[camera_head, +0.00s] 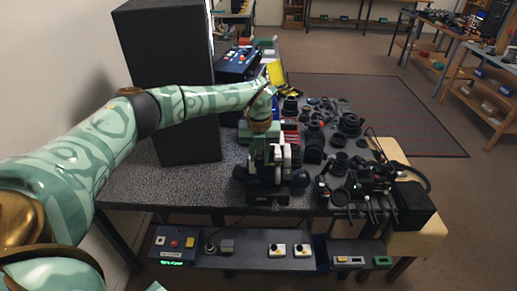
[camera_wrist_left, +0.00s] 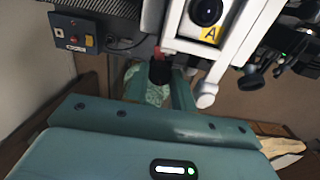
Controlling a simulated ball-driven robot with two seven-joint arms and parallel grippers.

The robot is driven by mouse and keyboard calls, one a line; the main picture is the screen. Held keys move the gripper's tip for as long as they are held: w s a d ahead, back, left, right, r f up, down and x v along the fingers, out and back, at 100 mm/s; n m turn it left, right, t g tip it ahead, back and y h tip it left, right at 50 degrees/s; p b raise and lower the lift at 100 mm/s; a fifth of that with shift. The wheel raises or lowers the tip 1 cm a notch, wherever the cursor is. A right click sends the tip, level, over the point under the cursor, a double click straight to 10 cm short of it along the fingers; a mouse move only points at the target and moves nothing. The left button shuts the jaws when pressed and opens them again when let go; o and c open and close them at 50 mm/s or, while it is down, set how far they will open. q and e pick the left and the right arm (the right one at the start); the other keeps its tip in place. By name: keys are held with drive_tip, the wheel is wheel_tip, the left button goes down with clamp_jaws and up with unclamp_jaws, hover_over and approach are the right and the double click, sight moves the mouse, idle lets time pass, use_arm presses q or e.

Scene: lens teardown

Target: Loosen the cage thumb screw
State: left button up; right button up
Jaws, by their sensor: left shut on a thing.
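In the head view my left arm reaches across to a device with white upright parts (camera_head: 287,157) on a black base (camera_head: 268,192). My left gripper (camera_head: 262,150) is down at the device, its fingertips mostly hidden among its parts. In the left wrist view the fingers (camera_wrist_left: 160,85) are closed on a small black knob (camera_wrist_left: 160,72), which looks like the cage thumb screw. A red part shows just above the knob. Beside it is the white cage frame (camera_wrist_left: 225,45) with a dark round lens and a yellow label "A". My right gripper is in neither view.
The speckled table (camera_head: 135,185) holds many black lens parts (camera_head: 315,145) right of the device. A tall black cabinet (camera_head: 170,80) stands behind on the left. A black rig with cables (camera_head: 375,185) is at the right. Control boxes (camera_head: 175,245) sit on a lower shelf.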

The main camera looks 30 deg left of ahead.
use_arm(q)
drive_tip(key=n+p, duration=0.3)
drive_tip(key=shift+r+n, duration=0.3)
drive_tip(key=n+p, duration=0.3)
drive_tip(key=shift+n, duration=0.3)
drive_tip(key=n+p, duration=0.3)
drive_tip(key=n, duration=0.1)
drive_tip(key=shift+n, duration=0.3)
drive_tip(key=shift+w+f+n+p, duration=0.1)
drive_tip(key=shift+f+n+p, duration=0.05)
drive_tip(key=shift+n+p, duration=1.2)
drive_tip(key=shift+n, duration=0.25)
drive_tip(key=o, duration=0.7)
drive_tip(key=shift+f, duration=0.1)
